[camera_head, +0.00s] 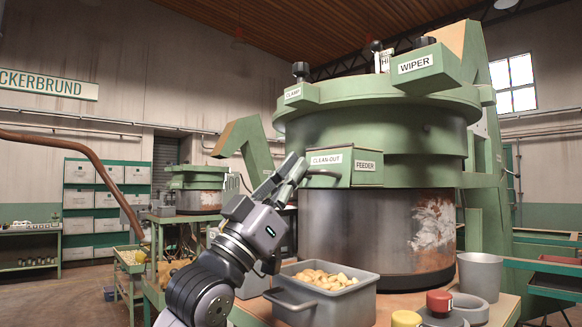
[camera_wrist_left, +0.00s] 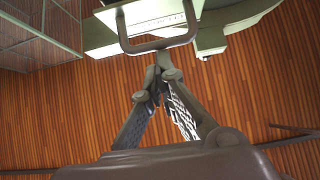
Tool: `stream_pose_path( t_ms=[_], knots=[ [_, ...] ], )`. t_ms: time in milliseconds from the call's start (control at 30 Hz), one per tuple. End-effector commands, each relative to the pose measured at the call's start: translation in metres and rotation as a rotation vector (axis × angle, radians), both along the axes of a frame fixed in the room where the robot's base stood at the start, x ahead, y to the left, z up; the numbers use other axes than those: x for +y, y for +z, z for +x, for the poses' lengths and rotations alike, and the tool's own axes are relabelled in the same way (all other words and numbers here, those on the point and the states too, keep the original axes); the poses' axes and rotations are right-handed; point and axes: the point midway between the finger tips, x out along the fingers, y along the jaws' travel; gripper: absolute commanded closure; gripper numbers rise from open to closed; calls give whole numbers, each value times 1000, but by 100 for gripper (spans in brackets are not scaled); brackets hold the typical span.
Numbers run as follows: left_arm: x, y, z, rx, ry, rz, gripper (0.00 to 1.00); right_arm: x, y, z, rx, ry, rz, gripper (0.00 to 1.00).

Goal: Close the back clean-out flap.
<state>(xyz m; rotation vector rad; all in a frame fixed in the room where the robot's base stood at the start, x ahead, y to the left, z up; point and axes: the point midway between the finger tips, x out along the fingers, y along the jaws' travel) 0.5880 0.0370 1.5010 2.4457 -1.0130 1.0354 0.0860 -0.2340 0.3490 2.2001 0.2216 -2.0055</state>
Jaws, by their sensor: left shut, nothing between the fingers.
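A green flap (camera_head: 340,178) labelled CLEAN-OUT sits on the side of the large near hopper (camera_head: 365,130), beside a FEEDER label. A dark bar handle (camera_head: 322,173) is on its face. Whether the flap is ajar cannot be told. My left gripper (camera_head: 297,163) is shut and empty, just left of the flap. In the left wrist view its closed fingertips (camera_wrist_left: 161,75) are close to the U-shaped handle (camera_wrist_left: 158,46), not gripping it; contact is unclear. A smaller green hopper (camera_head: 197,185) stands farther back; no flap can be made out on it. My right gripper is not in view.
A grey cup (camera_head: 480,275), a red-topped knob (camera_head: 439,302) and a yellow-topped one (camera_head: 406,318) are at right. Shelves with boxes (camera_head: 105,200) stand at the far left.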

Motion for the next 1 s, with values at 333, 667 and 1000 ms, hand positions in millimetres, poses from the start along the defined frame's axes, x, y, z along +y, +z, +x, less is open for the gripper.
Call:
stream_pose_path(
  t_ms=[333, 667, 1000],
  knots=[
    [-7, -14, 7, 3, 0, 1, 100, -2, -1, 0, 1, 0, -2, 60],
    [-8, -17, 8, 3, 1, 2, 100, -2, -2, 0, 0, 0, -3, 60],
    [-8, -16, 8, 2, -1, 1, 100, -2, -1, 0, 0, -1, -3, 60]
  ],
)
